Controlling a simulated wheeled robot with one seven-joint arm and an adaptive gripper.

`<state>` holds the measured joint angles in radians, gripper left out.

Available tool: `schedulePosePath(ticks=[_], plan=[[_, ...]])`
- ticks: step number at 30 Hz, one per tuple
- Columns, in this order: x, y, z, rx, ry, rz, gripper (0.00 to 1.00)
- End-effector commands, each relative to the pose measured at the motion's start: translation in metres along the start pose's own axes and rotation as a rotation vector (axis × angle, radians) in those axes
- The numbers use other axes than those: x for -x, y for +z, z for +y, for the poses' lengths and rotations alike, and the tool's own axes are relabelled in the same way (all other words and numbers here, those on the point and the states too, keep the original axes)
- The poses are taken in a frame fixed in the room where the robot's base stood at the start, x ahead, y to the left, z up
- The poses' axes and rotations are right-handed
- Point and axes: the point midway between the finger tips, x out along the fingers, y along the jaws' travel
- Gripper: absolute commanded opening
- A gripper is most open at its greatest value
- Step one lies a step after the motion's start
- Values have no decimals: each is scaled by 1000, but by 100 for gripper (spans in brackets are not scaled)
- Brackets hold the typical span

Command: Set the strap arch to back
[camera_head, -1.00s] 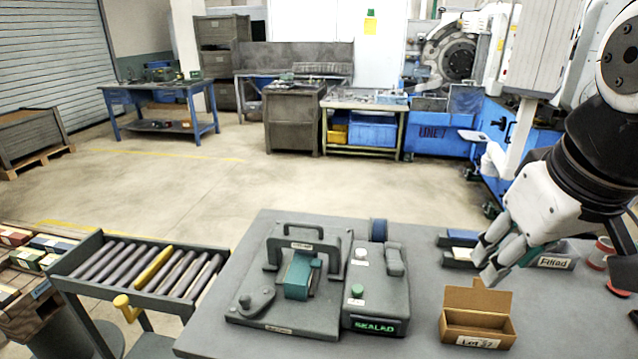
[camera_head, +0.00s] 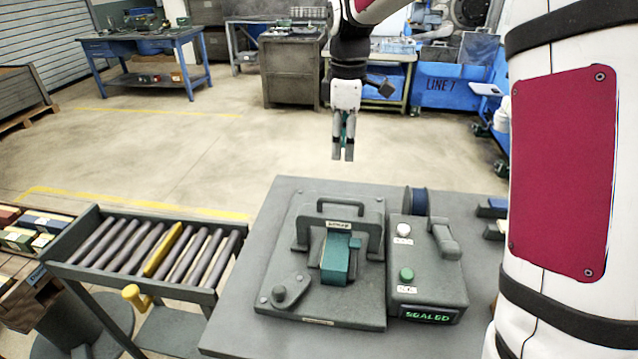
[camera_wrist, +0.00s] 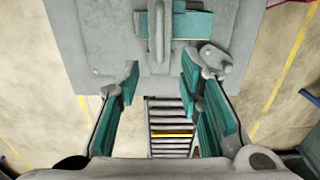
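The strap arch (camera_head: 305,228) is a grey bracket standing across a grey base plate (camera_head: 330,310), with a small label on its top bar that I cannot read surely. A teal block (camera_head: 335,262) sits under and in front of it. A grey loop handle (camera_head: 340,202) shows at the arch's rear side. The plate and teal block (camera_wrist: 195,24) lie past the fingertips.
A control box (camera_head: 425,275) with white and green buttons and a lit "SEALED" display stands right of the arch. A roller conveyor (camera_head: 150,250) is at the left. A pivoting lever (camera_head: 290,290) is on the plate's front left. My arm covers the table's right side.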

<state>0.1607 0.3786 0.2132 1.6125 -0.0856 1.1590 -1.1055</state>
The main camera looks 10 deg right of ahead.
Motion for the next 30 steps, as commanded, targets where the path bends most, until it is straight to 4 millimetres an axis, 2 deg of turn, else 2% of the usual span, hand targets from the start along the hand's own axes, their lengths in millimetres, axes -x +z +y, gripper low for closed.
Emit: schedulePosePath(ticks=[5, 21, 25, 30], plan=[[-16, 1, -1, 3, -4, -2, 33], [-115, 1, -2, 2, -4, -2, 33], [-129, 0, -1, 1, -3, -1, 33], [-136, 0, 0, 0, -1, 0, 33]])
